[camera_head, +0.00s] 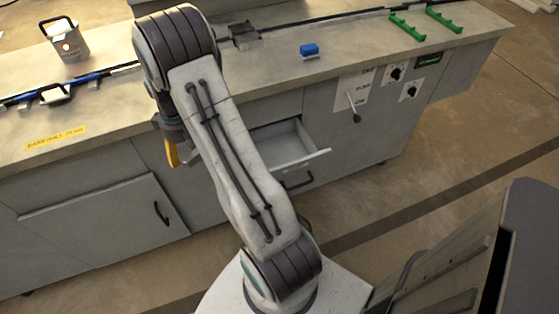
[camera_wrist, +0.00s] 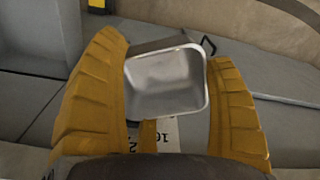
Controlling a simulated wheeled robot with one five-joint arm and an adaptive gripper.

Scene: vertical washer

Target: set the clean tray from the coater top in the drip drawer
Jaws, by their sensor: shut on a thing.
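My gripper (camera_wrist: 168,85) is shut on a shiny metal tray (camera_wrist: 165,82), a shallow rounded box with its open side toward the wrist camera. The ribbed yellow fingers stand on both sides of it. In the head view, a yellow finger of my gripper (camera_head: 171,153) shows left of my arm, beside the counter front; the tray is hidden there. An open drawer (camera_head: 312,158) sticks out of the cabinet, right of my arm. The part of it that shows looks empty; my arm hides its left side.
The counter (camera_head: 280,72) carries a metal canister (camera_head: 66,42), a blue block (camera_head: 309,50) and green racks (camera_head: 407,27). A lever (camera_head: 353,106) juts from the front panel. A cabinet door (camera_head: 105,222) is at lower left. A dark panelled object (camera_head: 450,255) stands at lower right.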

